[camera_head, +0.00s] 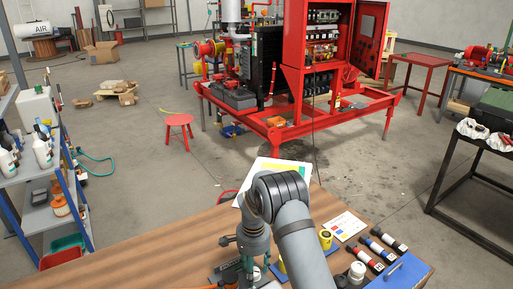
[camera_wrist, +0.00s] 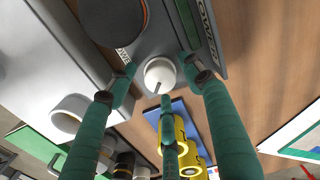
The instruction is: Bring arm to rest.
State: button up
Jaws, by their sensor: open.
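My arm (camera_head: 290,215) reaches down over the wooden workbench (camera_head: 150,258) in the head view. My gripper (camera_wrist: 160,82) shows in the wrist view with its green fingers spread apart. It is open and nothing is held between the fingers. A white round knob or cap (camera_wrist: 160,75) on a grey device (camera_wrist: 150,40) lies in line with the fingertips; I cannot tell whether they touch it. In the head view the gripper is low over the bench and partly hidden by my arm.
Yellow cylinders (camera_wrist: 182,155) lie close to the fingers on a blue item. Dark cylinders with coloured bands (camera_head: 382,240), a blue case (camera_head: 400,272) and a colour card (camera_head: 343,226) are on the bench's right. A red skid (camera_head: 280,133) stands beyond, with open floor between.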

jog(key=m+p, duration=0.1)
jog(key=m, duration=0.2)
jog(key=shift+r+m+p, duration=0.25)
jog(key=shift+m+p, duration=0.05)
jog(key=shift+p, duration=0.1)
jog(key=shift+r+b, duration=0.55)
jog(key=shift+r, duration=1.05)
